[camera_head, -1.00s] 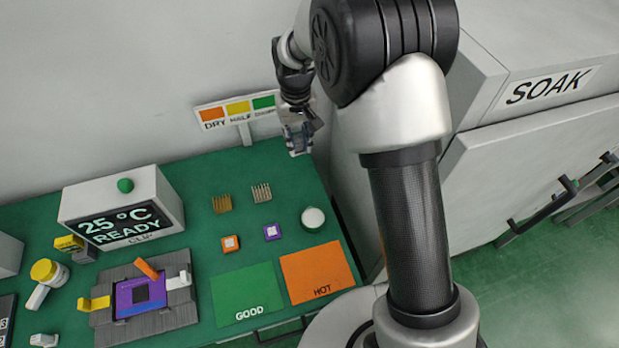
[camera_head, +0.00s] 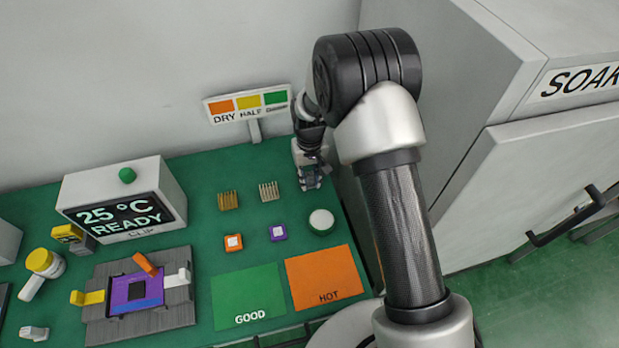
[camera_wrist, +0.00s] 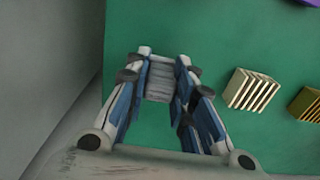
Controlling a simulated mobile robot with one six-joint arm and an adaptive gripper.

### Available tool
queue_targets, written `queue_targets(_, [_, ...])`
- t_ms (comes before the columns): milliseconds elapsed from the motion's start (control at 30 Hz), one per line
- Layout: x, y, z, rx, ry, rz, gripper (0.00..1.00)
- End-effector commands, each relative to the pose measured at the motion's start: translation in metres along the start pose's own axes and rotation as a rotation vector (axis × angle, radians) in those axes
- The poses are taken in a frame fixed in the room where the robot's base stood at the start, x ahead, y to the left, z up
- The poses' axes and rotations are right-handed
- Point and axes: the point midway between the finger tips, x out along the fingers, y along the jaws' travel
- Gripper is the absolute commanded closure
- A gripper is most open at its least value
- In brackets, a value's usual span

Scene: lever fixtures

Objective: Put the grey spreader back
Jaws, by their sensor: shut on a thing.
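The grey spreader (camera_wrist: 160,80) is a small grey block between my fingertips in the wrist view. My gripper (camera_wrist: 163,72) is shut on it, over green table surface. In the head view my gripper (camera_head: 314,183) is at the back right corner of the green table, right of the gold and silver combs and behind a round white-topped pot. The spreader cannot be made out there. I cannot tell whether it touches the table.
A silver finned block (camera_head: 269,191) and a gold finned block (camera_head: 228,201) stand left of my gripper. The white-topped pot (camera_head: 321,221) stands in front. A DRY/HALF sign (camera_head: 248,104) stands behind. The grey SOAK cabinet (camera_head: 470,120) is close on the right.

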Motion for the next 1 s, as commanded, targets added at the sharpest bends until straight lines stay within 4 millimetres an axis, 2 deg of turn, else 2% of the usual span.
queue_targets(300, [0.0018, 0.0000, -0.0008, 0.000, 0.002, 0.000, 0.98])
queue_targets(333, [0.0020, 0.0000, -0.0009, 0.000, 0.002, 0.000, 0.77])
queue_targets(633, [0.0009, 0.0000, -0.0008, 0.000, 0.002, 0.000, 0.57])
queue_targets(1000, [-0.0043, 0.0000, -0.0009, 0.000, 0.003, 0.000, 0.57])
